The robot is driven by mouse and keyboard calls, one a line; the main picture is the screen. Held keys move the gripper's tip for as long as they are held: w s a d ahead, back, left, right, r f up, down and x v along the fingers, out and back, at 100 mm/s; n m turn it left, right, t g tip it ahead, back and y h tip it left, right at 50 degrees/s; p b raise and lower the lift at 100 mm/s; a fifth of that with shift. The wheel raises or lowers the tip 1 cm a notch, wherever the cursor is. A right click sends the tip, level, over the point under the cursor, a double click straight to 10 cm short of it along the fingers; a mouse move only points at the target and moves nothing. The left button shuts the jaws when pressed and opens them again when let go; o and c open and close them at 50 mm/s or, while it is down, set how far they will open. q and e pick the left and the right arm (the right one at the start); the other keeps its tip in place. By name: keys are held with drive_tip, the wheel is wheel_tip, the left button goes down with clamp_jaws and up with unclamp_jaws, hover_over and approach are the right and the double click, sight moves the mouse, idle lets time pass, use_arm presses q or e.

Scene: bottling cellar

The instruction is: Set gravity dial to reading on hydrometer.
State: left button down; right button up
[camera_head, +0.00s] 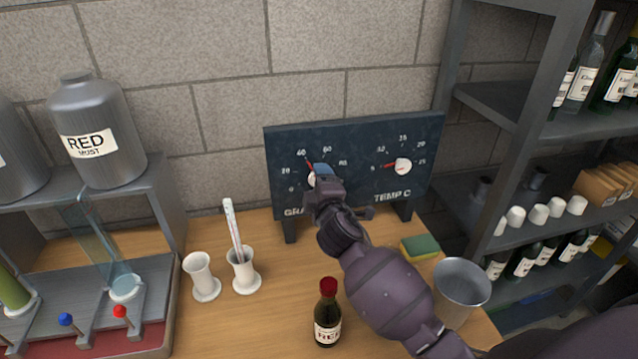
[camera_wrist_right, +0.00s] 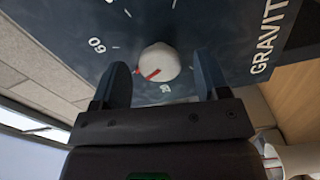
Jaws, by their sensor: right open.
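The dark panel (camera_head: 355,140) stands upright at the back of the table. Its gravity dial (camera_head: 312,181), at left, has a white knob and a red pointer toward about 40. In the right wrist view the white knob (camera_wrist_right: 158,62) lies between and just beyond the fingertips of my right gripper (camera_wrist_right: 161,75). That gripper is open, with no clear contact on the knob. In the head view my right gripper (camera_head: 320,175) partly covers the dial. My left gripper is out of view.
The temperature dial (camera_head: 403,166) is on the panel's right. A thermometer-like stick (camera_head: 233,230) leans in a white cup (camera_head: 243,275) beside another cup (camera_head: 202,278). A red-capped bottle (camera_head: 327,315), a sponge (camera_head: 420,246) and a metal cup (camera_head: 461,287) stand near my right arm.

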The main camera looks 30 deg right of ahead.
drive_tip(key=v, duration=1)
drive_tip(key=shift+s, duration=0.25)
